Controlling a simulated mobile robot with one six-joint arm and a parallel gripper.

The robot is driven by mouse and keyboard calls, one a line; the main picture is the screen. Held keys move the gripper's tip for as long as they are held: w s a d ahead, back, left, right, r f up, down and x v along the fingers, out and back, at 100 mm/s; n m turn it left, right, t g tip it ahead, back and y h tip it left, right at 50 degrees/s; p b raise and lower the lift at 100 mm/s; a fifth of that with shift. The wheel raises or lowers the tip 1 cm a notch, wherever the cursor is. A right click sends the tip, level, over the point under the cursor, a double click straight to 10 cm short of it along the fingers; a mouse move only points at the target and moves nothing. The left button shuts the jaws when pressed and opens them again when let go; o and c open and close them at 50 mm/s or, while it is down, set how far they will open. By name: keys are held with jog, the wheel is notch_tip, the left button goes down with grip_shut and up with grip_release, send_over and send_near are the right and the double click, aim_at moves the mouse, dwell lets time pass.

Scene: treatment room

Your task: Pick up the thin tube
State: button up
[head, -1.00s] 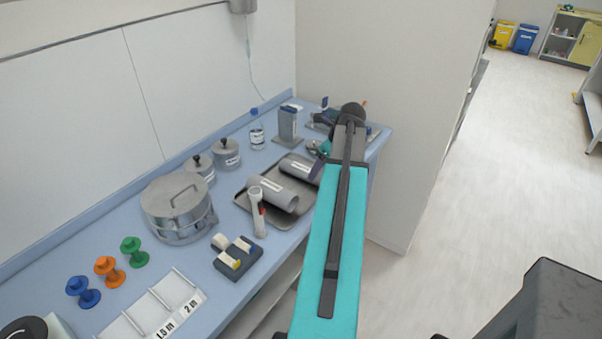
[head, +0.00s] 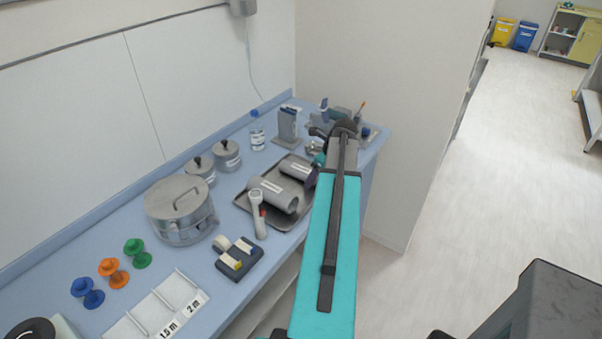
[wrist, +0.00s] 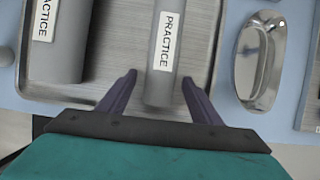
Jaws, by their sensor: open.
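The thin tube (head: 298,167) is grey with a white label and lies on the metal tray (head: 243,203), behind the thicker tube (head: 274,197). In the wrist view the thin tube (wrist: 184,55) shows its "PRACTICE" label, and the thicker tube (wrist: 57,50) lies to its left. My gripper (wrist: 159,80) is open and empty. Its two purple fingers appear on either side of the thin tube's near end; I cannot tell their height above the tray. In the head view my gripper (head: 311,178) is at the tray's right side, partly hidden by my arm.
A shiny metal dish (wrist: 260,60) is right of the tray. A white flashlight-like item (head: 258,213) stands by the tray's front left. Lidded pots (head: 181,208), a bottle (head: 257,136) and a grey stand (head: 288,127) are on the blue counter (head: 190,262). The wall is behind.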

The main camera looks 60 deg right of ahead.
jog(key=shift+c, duration=0.6)
jog(key=c, duration=1.2)
jog(key=shift+r, duration=0.1)
jog(key=shift+r+b, duration=0.75)
jog(key=shift+r, duration=0.45)
jog(key=s+d+r+b, duration=0.2)
jog(key=s+d+b, duration=0.2)
jog(key=s+d, duration=0.7)
jog(key=shift+d+r+b, duration=0.2)
jog(key=shift+b, duration=0.2)
jog(key=shift+s, duration=0.1)
